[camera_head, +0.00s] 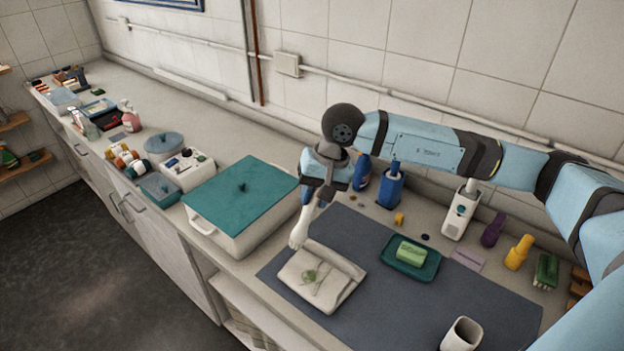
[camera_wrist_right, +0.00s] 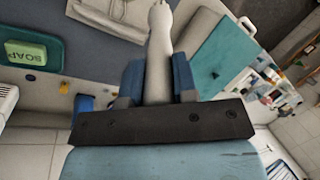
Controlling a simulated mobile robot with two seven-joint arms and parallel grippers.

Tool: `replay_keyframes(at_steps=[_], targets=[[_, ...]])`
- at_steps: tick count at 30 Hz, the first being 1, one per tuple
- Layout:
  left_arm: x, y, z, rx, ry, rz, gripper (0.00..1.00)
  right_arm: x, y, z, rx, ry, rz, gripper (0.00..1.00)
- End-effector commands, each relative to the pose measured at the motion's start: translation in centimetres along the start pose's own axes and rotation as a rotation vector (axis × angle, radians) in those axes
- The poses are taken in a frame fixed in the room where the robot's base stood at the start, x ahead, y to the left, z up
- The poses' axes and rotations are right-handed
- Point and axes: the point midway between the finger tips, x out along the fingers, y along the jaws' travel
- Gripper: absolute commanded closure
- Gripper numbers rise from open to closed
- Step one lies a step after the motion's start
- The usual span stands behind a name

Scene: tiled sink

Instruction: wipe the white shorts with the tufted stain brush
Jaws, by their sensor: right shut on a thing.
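The white shorts (camera_head: 335,282) lie folded on the dark grey mat (camera_head: 415,310), with a green stain near their middle. Part of them also shows at the top of the right wrist view (camera_wrist_right: 112,12). My right gripper (camera_head: 309,190) is shut on the tufted stain brush (camera_head: 300,230), a pale brush that points downward. In the right wrist view the brush (camera_wrist_right: 158,55) stands between the two blue fingers. Its lower end is at the back left edge of the shorts; I cannot tell whether it touches them. My left gripper is not in view.
A green soap dish (camera_head: 428,273) with soap (camera_head: 411,252) sits right of the shorts. A white box with a teal lid (camera_head: 243,200) stands close on the left. A white cup (camera_head: 461,335) is at the front. Bottles and a dispenser (camera_head: 461,212) line the back.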

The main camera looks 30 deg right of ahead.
Motion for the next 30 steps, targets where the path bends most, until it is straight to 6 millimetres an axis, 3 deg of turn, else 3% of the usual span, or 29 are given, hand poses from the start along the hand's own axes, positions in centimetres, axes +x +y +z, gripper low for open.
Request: replay_keyframes(at_steps=[3,7,22,30], targets=[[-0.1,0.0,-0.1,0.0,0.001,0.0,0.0,-2.0,0.0,-0.9,0.096,-0.038,-0.02,0.97],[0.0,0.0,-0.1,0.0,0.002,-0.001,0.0,-2.6,0.1,-1.1,0.138,-0.06,-0.029,0.97],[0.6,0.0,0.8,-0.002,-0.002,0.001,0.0,1.6,1.4,-1.3,0.14,-0.062,-0.029,0.97],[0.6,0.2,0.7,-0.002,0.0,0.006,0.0,2.0,1.5,-1.3,0.139,-0.06,-0.03,0.97]])
